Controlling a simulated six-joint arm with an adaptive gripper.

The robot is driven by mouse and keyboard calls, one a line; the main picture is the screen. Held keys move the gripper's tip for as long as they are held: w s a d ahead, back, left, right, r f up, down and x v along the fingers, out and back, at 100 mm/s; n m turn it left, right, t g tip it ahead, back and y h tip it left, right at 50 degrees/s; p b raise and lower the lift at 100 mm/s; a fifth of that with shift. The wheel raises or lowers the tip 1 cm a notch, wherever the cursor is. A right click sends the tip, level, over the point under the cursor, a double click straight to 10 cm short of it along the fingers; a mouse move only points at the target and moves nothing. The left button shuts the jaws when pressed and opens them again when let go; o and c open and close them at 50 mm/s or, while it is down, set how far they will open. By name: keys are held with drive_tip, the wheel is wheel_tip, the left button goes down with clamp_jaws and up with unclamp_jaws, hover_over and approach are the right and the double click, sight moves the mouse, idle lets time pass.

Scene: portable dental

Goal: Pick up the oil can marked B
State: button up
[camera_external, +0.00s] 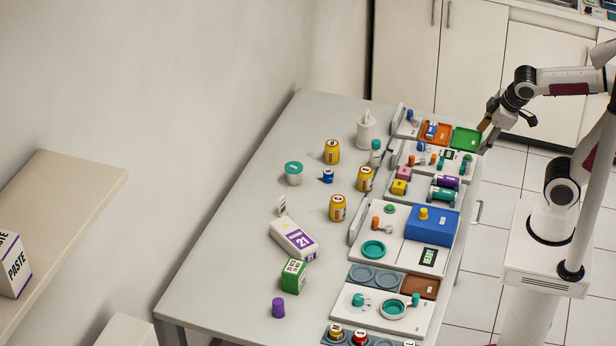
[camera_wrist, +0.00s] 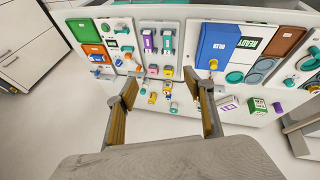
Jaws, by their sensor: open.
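Small yellow items show between my fingers in the wrist view, too small to identify. My gripper (camera_external: 489,136) is off the table's far right edge, well away from the cans. In the wrist view my gripper (camera_wrist: 160,88) has its two fingers spread apart with nothing held.
Device panels with a green tray (camera_external: 466,139) and a blue box (camera_external: 431,224) line the table's right side. Bare table (camera_external: 225,255) lies further left.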

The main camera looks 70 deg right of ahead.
drive_tip(key=w+d+f+n+h, duration=0.1)
drive_tip(key=w+d+n+h, duration=0.1)
drive_tip(key=w+d+n, duration=0.45)
drive_tip(key=w+d+f+n+h, duration=0.1)
drive_tip(key=w+d+h, duration=0.2)
drive_tip(key=w, duration=0.6)
drive_tip(key=w+d+f+n+h, duration=0.15)
drive_tip(key=w+d+n, duration=0.25)
drive_tip(key=w, duration=0.4)
drive_tip(key=w+f+n+t+h, duration=0.25)
drive_tip(key=w+f+n, duration=0.45)
drive_tip(key=w, duration=0.5)
drive_tip(key=n+t+y, duration=0.3)
drive_tip(key=n+t, duration=0.1)
drive_tip(key=n, duration=0.4)
approach(333, 146)
drive_tip(key=w, duration=0.1)
drive_tip(key=w+d+f, duration=0.1)
drive_tip(key=w, duration=0.1)
drive_tip(key=shift+d+f+g, duration=0.1)
drive_tip(key=shift+f+g, duration=0.1)
drive_tip(key=shift+g, duration=0.05)
drive_tip(key=shift+m, duration=0.25)
drive_tip(key=shift+x, duration=1.3)
